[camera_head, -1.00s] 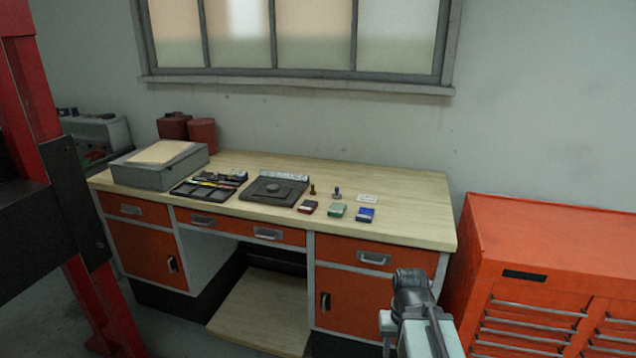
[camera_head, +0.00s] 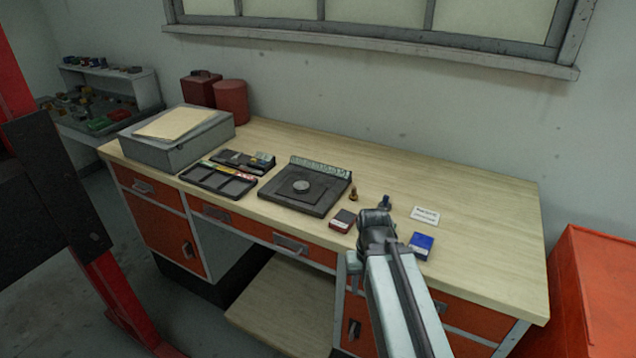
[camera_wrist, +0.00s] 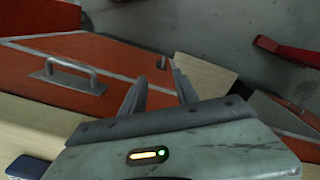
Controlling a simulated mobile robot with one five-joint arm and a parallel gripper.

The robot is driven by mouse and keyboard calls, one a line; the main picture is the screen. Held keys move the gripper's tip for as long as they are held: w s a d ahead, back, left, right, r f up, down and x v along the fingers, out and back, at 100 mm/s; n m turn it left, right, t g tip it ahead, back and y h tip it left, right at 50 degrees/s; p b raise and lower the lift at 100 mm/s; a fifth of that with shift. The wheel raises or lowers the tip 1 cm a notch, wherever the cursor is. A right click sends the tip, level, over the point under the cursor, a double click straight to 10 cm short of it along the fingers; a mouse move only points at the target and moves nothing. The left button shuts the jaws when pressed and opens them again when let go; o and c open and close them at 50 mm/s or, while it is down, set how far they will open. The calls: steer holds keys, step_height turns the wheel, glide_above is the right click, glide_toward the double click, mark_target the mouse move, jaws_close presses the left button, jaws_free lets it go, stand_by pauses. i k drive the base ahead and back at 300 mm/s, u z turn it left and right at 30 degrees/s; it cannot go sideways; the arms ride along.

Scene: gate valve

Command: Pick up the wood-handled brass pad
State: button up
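A small stamp with a brown wood-like handle (camera_head: 353,195) stands upright on the workbench (camera_head: 470,200) in the head view, right of the black plate; its brass part is too small to make out. A similar stamp with a dark blue handle (camera_head: 384,201) stands to its right, partly hidden by my gripper. My gripper (camera_head: 374,214) appears in front of and right of the brown-handled stamp, apart from it. In the wrist view my gripper's two fingers (camera_wrist: 160,72) are spread with nothing between them. Neither stamp shows in the wrist view.
A red box (camera_head: 342,221) and a blue box (camera_head: 421,246) lie near the bench's front edge. A white card (camera_head: 425,215) lies at right. A black plate (camera_head: 305,188), a tray (camera_head: 218,180) and a grey box (camera_head: 178,140) fill the left. The bench's right end is clear.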

mark_target(352, 196)
steer(key=u, duration=0.5)
steer(key=i, duration=0.95)
steer(key=u, duration=0.8)
steer(key=k, duration=0.75)
steer(key=u, duration=0.15)
steer(key=i, duration=0.9)
steer(key=z, duration=0.1)
